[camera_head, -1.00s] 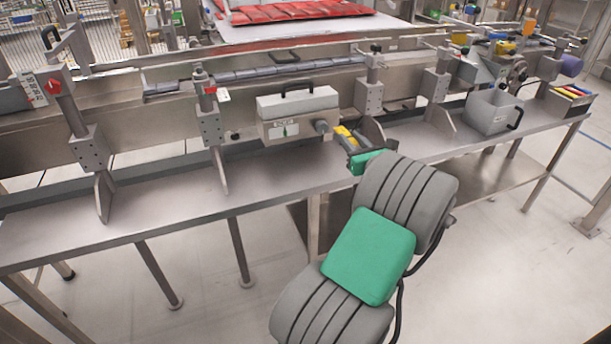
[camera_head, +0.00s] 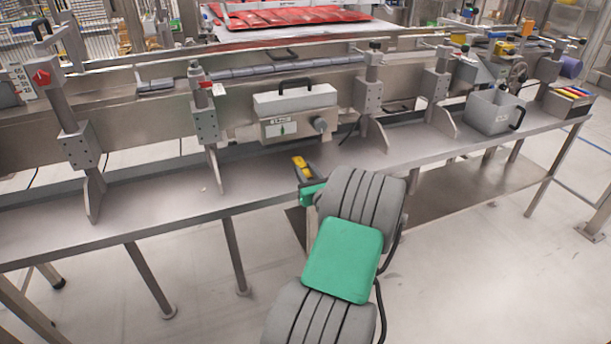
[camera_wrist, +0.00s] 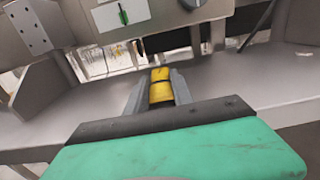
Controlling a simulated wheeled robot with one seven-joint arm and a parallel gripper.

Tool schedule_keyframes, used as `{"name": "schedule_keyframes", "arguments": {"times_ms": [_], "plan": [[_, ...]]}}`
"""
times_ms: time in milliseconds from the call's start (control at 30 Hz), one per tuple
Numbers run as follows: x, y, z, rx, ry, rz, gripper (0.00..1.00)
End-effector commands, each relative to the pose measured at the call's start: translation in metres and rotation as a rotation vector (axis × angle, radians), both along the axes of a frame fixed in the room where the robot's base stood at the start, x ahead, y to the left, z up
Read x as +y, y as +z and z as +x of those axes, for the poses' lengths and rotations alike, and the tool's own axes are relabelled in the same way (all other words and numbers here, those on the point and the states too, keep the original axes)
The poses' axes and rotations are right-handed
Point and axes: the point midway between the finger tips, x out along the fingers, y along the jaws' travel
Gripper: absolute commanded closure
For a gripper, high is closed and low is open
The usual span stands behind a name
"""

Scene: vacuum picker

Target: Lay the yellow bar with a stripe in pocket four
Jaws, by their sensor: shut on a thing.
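My gripper (camera_head: 305,172) is above the front part of the steel bench, in front of the grey box with a handle. It is shut on the yellow bar (camera_head: 299,161), whose end sticks out past the fingers. In the wrist view the yellow bar (camera_wrist: 161,90) lies between the two grey fingers of my gripper (camera_wrist: 160,94), with a dark stripe across it. No numbered pocket can be made out; I cannot tell which place is pocket four.
The steel bench (camera_head: 150,197) has free room left of my gripper. Behind are the grey box (camera_head: 295,103), upright posts (camera_head: 207,115) and a row of dark grey blocks (camera_head: 262,70). At right stand a grey jug (camera_head: 490,112) and a tray of coloured bars (camera_head: 561,103).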

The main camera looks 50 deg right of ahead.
Motion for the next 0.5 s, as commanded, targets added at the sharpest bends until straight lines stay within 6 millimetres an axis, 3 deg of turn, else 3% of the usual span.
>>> {"name": "schedule_keyframes", "arguments": {"times_ms": [233, 267, 500], "plan": [[0.0002, -0.0016, 0.0, 0.0, 0.001, 0.001, 1.0], [0.0001, -0.0009, 0.0, -0.001, 0.001, 0.001, 0.7], [0.0001, -0.0005, 0.0, 0.0, 0.001, 0.001, 0.51]]}}
